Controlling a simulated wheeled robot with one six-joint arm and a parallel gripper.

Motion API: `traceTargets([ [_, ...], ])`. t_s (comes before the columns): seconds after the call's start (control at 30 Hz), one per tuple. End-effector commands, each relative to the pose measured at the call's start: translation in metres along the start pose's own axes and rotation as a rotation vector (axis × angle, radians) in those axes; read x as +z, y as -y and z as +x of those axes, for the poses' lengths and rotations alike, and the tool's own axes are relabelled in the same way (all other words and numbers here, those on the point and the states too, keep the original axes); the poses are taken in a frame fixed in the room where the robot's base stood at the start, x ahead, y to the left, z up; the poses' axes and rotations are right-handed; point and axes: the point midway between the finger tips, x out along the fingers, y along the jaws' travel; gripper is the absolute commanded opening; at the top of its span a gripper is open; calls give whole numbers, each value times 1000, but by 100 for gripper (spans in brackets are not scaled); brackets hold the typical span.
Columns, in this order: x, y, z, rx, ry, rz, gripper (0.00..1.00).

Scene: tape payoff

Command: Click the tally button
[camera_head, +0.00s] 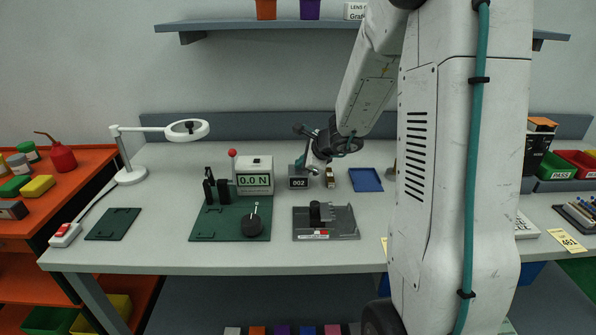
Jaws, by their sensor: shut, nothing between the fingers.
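The tally counter (298,183) is a small grey box near the middle of the bench, with a display reading 002. My gripper (306,164) comes down from the right, with its fingers shut and empty at the top of the counter. The fingertips overlap the counter's upper part in this view. The button itself is hidden or too small to make out, so I cannot tell whether the fingertips touch it.
A dark fixture (345,222) lies in front, and a blue tray (365,180) to the right. My arm hides part of the bench's right side.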

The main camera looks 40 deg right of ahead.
Motion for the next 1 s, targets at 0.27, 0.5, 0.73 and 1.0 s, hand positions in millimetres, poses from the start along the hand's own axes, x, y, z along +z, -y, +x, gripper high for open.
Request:
traceTargets([
  [0.27, 5, 6, -8, -1, 0, 0, 0],
  [0.5, 6, 6, -8, -1, 0, 0, 0],
  [0.73, 13, 14, -17, -3, 2, -2, 0],
  [1.0, 26, 27, -36, -3, 1, -3, 0],
])
